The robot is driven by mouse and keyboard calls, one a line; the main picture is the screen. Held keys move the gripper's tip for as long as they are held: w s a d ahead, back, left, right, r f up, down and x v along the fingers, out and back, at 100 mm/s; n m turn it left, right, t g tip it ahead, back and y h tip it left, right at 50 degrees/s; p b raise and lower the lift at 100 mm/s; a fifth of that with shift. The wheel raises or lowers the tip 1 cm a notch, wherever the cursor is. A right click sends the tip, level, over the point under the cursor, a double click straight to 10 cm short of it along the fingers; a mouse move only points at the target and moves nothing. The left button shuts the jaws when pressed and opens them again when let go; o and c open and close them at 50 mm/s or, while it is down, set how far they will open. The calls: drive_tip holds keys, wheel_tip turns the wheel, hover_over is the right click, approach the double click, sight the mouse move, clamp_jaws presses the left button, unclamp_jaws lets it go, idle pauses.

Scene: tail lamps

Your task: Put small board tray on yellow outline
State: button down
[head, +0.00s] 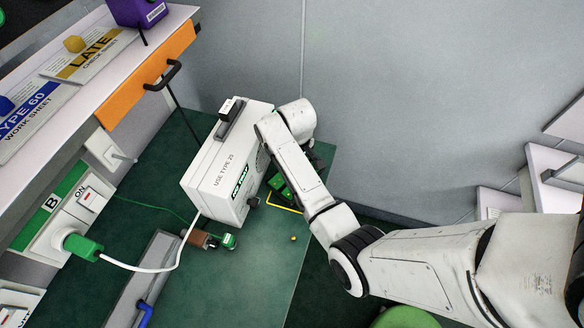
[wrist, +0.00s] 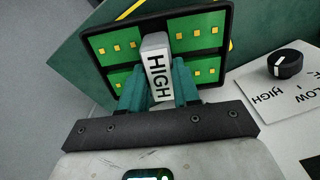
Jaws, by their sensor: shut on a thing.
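The small board tray (wrist: 228,15) is black-rimmed and holds several green boards with yellow squares. A grey upright handle marked HIGH (wrist: 155,65) stands at its middle. My gripper (wrist: 160,85) is shut on this handle with its two teal fingers. In the head view, part of the tray (head: 279,185) shows between the white machine and my arm, which hides the rest and the gripper. The yellow outline (head: 284,207) shows on the green bench just in front of the tray; pieces of it show in the wrist view (wrist: 131,9). I cannot tell whether the tray touches the bench.
The white machine (head: 222,165), marked USE TYPE 20, stands close left of the tray; its black knob (wrist: 285,64) is near in the wrist view. A grey wall (head: 400,100) rises behind. A small yellow piece (head: 293,238) lies on the otherwise clear front bench (head: 255,275).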

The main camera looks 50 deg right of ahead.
wheel_tip(320, 180, down, 2)
drive_tip(key=shift+f+b, duration=0.1)
drive_tip(key=shift+b, duration=0.4)
drive_tip(key=shift+s+f+b, duration=0.1)
drive_tip(key=shift+f+b, duration=0.05)
drive_tip(key=shift+b, duration=0.35)
drive_tip(key=shift+f, duration=0.25)
drive_tip(key=shift+f, duration=0.1)
drive_tip(key=c, duration=0.8)
unclamp_jaws()
